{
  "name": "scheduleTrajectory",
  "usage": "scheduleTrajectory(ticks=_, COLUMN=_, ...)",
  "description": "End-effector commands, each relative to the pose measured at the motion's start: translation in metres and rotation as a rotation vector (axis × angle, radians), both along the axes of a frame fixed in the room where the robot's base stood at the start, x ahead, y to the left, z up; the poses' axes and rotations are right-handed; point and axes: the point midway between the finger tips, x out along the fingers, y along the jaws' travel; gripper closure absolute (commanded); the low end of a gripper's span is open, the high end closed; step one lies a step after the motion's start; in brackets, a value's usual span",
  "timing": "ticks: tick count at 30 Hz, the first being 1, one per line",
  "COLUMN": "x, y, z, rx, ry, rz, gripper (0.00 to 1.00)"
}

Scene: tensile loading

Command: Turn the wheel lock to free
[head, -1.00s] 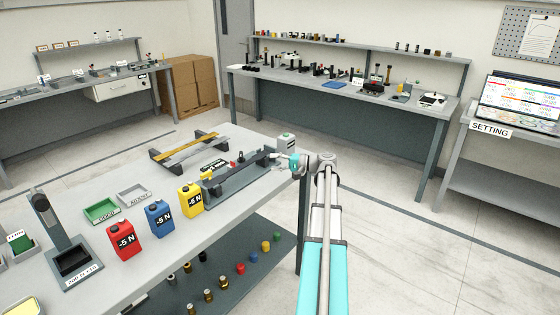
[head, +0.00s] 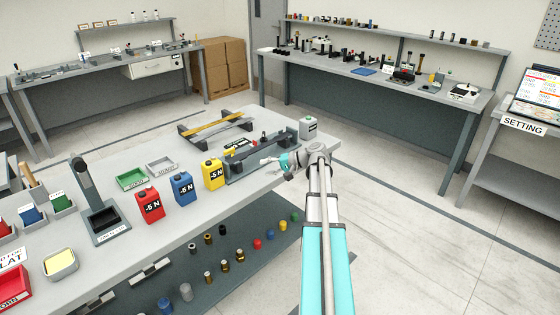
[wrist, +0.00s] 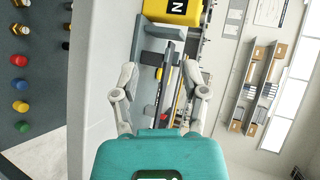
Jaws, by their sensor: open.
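A dark grey loading rig (head: 262,158) with a long bar lies along the bench's far right part, beside a yellow -5 N canister (head: 213,174). The yellow canister also shows at the top of the wrist view (wrist: 172,10). My gripper (head: 268,161) is at the front side of the rig, near its right half. In the wrist view my gripper (wrist: 165,82) is open and empty, with the rig's dark bar and small red parts showing between and beyond the fingers. I cannot make out which part is the wheel lock; my gripper may hide it.
Blue (head: 182,188) and red (head: 150,205) -5 N canisters stand left of the yellow one. A grey box (head: 309,127) stands at the bench's right end. A frame with a yellow bar (head: 215,128) lies behind. Several weights sit on the lower shelf (head: 225,275).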

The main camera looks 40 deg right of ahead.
Motion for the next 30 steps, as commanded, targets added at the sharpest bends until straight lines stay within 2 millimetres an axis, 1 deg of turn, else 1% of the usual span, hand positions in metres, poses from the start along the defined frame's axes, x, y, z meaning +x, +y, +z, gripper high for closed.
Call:
scheduleTrajectory(ticks=1, x=0.001, y=0.014, z=-0.004, rx=-0.016, ry=0.015, rz=0.018, gripper=0.43)
scheduleTrajectory(ticks=5, x=0.006, y=0.049, z=-0.016, rx=-0.07, ry=0.064, rz=0.065, gripper=0.43)
scheduleTrajectory(ticks=11, x=0.007, y=0.117, z=-0.041, rx=-0.195, ry=0.161, rz=0.167, gripper=0.43)
scheduleTrajectory(ticks=12, x=0.007, y=0.131, z=-0.046, rx=-0.222, ry=0.18, rz=0.188, gripper=0.43)
scheduleTrajectory(ticks=14, x=0.005, y=0.151, z=-0.053, rx=-0.265, ry=0.207, rz=0.22, gripper=0.43)
scheduleTrajectory(ticks=15, x=0.003, y=0.163, z=-0.058, rx=-0.294, ry=0.225, rz=0.24, gripper=0.43)
scheduleTrajectory(ticks=21, x=-0.009, y=0.221, z=-0.078, rx=-0.44, ry=0.3, rz=0.339, gripper=0.43)
scheduleTrajectory(ticks=26, x=-0.023, y=0.261, z=-0.092, rx=-0.566, ry=0.349, rz=0.416, gripper=0.43)
scheduleTrajectory(ticks=30, x=-0.038, y=0.293, z=-0.104, rx=-0.681, ry=0.386, rz=0.48, gripper=0.43)
